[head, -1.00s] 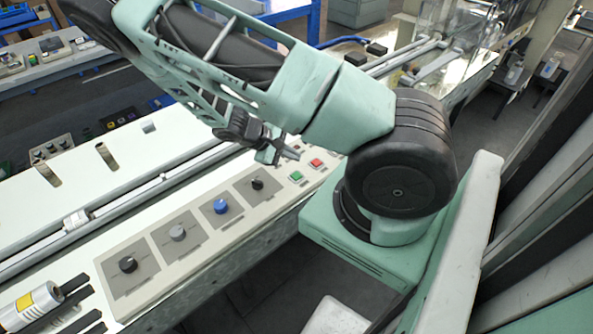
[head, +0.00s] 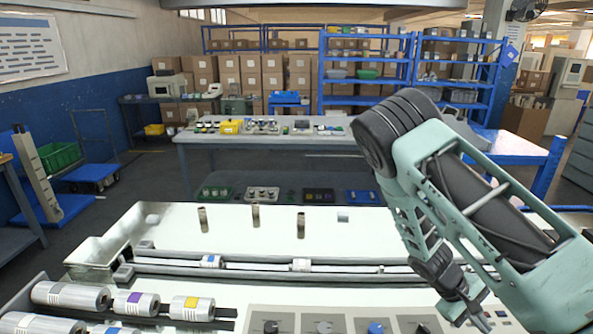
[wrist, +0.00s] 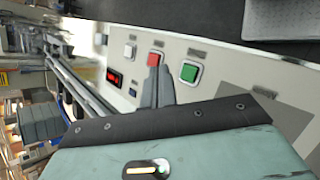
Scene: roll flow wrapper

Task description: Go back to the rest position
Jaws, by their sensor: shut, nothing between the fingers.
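My gripper (head: 468,310) hangs at the lower right of the head view, above the right part of the machine's control panel (head: 340,318). In the wrist view my gripper (wrist: 157,88) shows as dark fingers lying together with nothing between them. Beyond the fingertips are a red button (wrist: 155,59) and a green button (wrist: 189,72). A white button (wrist: 130,50) and a small red display (wrist: 115,78) are beside them. I cannot tell the exact gap between fingertips and panel. My arm is folded, with its elbow raised.
Dials, including a blue knob (head: 376,328), line the panel's front. Labelled rolls (head: 192,308) lie at lower left. Three short posts, one in the middle (head: 255,215), stand on the pale machine top (head: 330,225). A grey table (head: 330,141) and blue shelves (head: 365,75) stand behind.

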